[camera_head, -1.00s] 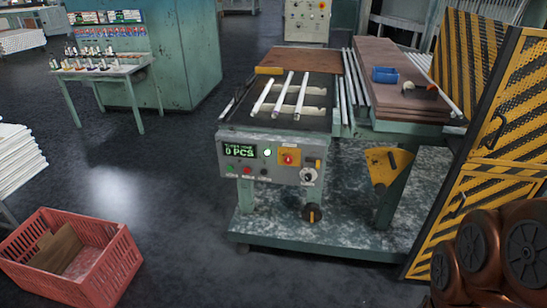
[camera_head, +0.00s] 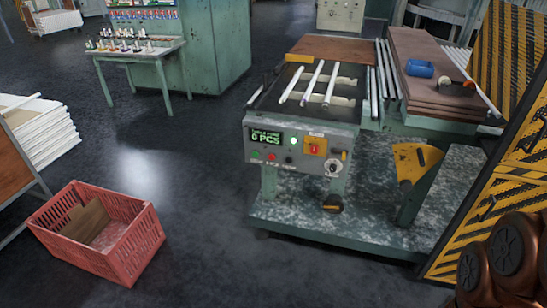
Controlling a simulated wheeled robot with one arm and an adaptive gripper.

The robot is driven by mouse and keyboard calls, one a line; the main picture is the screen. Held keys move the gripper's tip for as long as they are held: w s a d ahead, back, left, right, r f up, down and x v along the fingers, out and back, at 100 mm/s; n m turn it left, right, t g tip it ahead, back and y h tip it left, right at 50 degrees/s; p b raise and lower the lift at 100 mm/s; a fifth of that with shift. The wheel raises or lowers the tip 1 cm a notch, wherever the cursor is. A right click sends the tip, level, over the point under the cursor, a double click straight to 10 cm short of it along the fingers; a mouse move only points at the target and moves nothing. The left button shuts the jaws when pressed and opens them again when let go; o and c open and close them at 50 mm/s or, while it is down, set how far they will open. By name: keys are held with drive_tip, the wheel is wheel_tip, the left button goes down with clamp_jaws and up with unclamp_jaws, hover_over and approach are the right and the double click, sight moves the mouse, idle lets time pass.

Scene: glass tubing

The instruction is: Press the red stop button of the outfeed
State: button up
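The outfeed (camera_head: 302,145) is a grey-green machine with a front control panel, standing right of centre. A small red button (camera_head: 271,156) sits on the panel below the green display (camera_head: 265,138), between a green and a black button. A yellow box (camera_head: 315,147) with a red control on it is further right on the panel. The lettering is too small to read for sure. The display reads 0 PCS. My gripper is not in view. Only rounded copper-coloured parts of my arm show at the lower right.
Several white tubes (camera_head: 317,80) lie on the outfeed's top. A red crate (camera_head: 145,240) stands on the floor at lower left. A yellow-black striped guard (camera_head: 510,190) stands at the right. The floor (camera_head: 200,190) between crate and machine is clear.

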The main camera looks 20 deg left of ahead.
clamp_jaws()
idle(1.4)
